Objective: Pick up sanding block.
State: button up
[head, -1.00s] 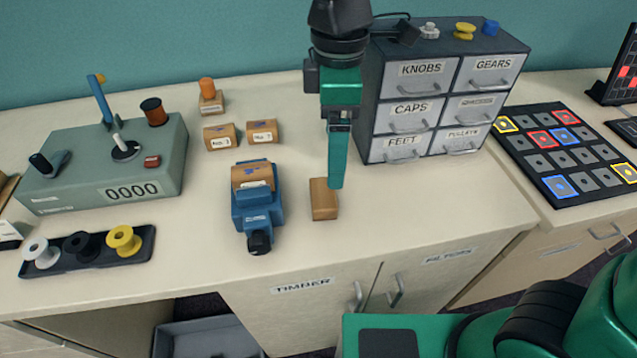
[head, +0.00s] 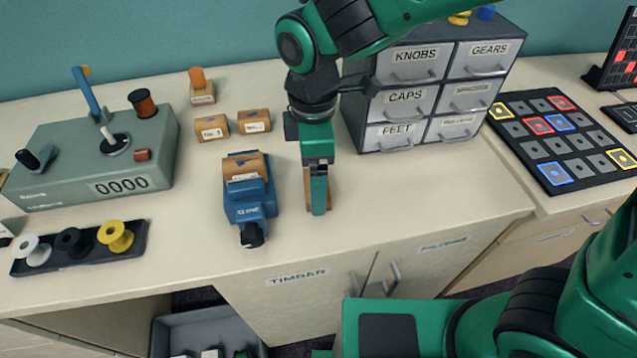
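A plain brown block (head: 307,188), which looks like the sanding block, stands on the bench to the right of the blue vise. My gripper (head: 318,192) points down right at it, and a green finger covers most of the block from this view. Only thin brown strips of it show beside the finger. The other finger is hidden, so I cannot tell whether the fingers are apart or closed on the block. The block seems to be still at bench level.
A blue vise (head: 248,205) holding a labelled wooden block stands close to the left of my gripper. The grey drawer cabinet (head: 405,97) stands behind to the right. Two labelled blocks (head: 212,128) lie behind the vise. Bench is clear to the right, toward the button panel (head: 565,140).

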jog(key=shift+f, duration=0.4)
jog(key=c, duration=1.2)
jog(key=shift+o, duration=0.2)
jog(key=shift+r, duration=0.1)
notch_tip(320, 180, up, 10)
jog(key=shift+o, duration=0.6)
